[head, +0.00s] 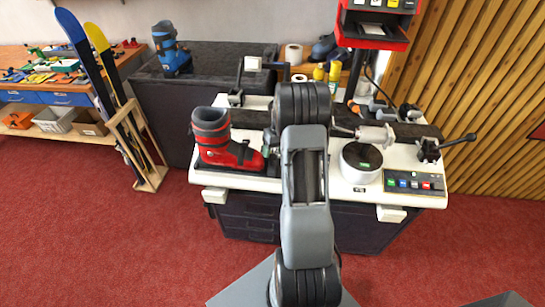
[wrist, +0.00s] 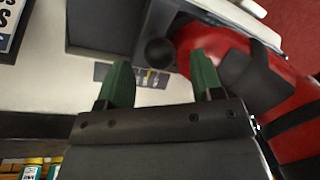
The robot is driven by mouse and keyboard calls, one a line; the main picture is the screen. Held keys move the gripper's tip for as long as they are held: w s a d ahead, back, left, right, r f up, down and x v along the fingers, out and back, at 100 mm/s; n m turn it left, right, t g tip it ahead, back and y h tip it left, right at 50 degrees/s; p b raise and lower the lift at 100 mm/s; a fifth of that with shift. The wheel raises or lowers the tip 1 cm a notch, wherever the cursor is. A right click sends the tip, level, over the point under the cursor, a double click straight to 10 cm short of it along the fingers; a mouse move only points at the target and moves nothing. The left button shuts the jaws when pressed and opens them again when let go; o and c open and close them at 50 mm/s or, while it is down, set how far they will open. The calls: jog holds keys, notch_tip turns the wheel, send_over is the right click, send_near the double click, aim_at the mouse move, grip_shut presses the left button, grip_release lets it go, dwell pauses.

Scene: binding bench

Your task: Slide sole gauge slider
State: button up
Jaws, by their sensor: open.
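The sole gauge slider appears to be the dark block with a round black knob (wrist: 155,52) in the wrist view, beside the toe of the red ski boot (wrist: 215,42). My gripper (wrist: 161,82) is open, with its two green fingertips apart. The knob lies just beyond the gap between the fingertips and shows no clear contact. In the head view the red and grey boot (head: 213,140) stands upright on the left of the white bench (head: 300,183). My arm hides most of the gripper and the slider there.
A round white unit (head: 361,163), a button panel (head: 412,183) and a black lever clamp (head: 430,150) stand on the bench's right side. Yellow bottles (head: 319,73) stand behind. A blue boot (head: 172,50) sits on a dark counter at the back left.

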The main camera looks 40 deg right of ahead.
aim_at(274, 154)
jog(key=shift+a+f, duration=0.2)
jog(key=shift+f, duration=0.75)
jog(key=shift+a+f, duration=0.2)
jog(key=shift+f, duration=0.75)
jog(key=shift+c, duration=0.2)
grip_shut()
